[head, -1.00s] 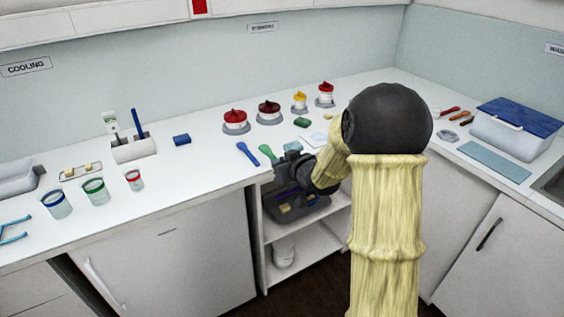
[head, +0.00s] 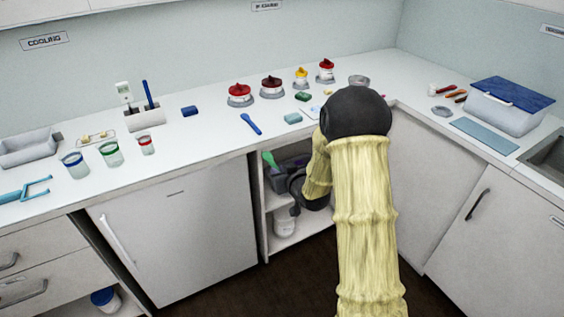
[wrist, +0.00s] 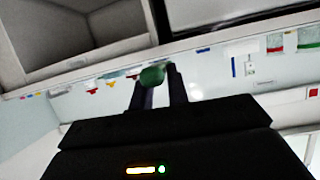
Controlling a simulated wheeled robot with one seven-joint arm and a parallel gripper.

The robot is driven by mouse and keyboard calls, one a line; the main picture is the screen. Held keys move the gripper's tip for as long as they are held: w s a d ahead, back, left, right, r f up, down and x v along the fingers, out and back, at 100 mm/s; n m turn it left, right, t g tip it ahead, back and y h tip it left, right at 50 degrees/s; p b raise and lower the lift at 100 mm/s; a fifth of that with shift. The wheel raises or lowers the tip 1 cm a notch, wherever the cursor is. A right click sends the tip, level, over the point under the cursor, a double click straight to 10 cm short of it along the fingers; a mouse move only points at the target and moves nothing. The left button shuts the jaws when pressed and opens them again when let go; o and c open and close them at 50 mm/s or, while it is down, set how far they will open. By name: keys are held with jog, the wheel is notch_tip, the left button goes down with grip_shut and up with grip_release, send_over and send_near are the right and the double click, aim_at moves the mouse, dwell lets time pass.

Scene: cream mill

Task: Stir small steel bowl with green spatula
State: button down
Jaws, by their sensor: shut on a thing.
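The green spatula (head: 269,159) shows in the head view just in front of the counter's edge, its green end upward. In the wrist view my gripper (wrist: 158,78) is shut on the green spatula (wrist: 152,76), seen nearly end-on between the two dark fingers. In the head view my arm and the dark shelf opening make the fingers hard to make out. A small grey metal bowl (head: 359,81) stands on the counter near the back corner, partly hidden behind my arm. I cannot see what is in it.
A blue spatula (head: 251,124) and a teal sponge (head: 293,118) lie near the counter's front edge. Several red- and yellow-topped containers stand behind, including a red one (head: 239,94). A blue-lidded box (head: 506,103) stands at the right. The wrist view is upside down.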

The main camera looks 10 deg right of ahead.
jog(key=s+d+f+m+h, duration=0.1)
jog(key=s+f, duration=0.2)
jog(key=f, duration=0.6)
jog(key=s+f+m+h, duration=0.1)
jog(key=s+f, duration=0.3)
jog(key=f, duration=0.5)
jog(key=shift+d+f+m+h, duration=0.2)
jog(key=shift+d+m+h, duration=0.15)
jog(key=shift+h, duration=0.45)
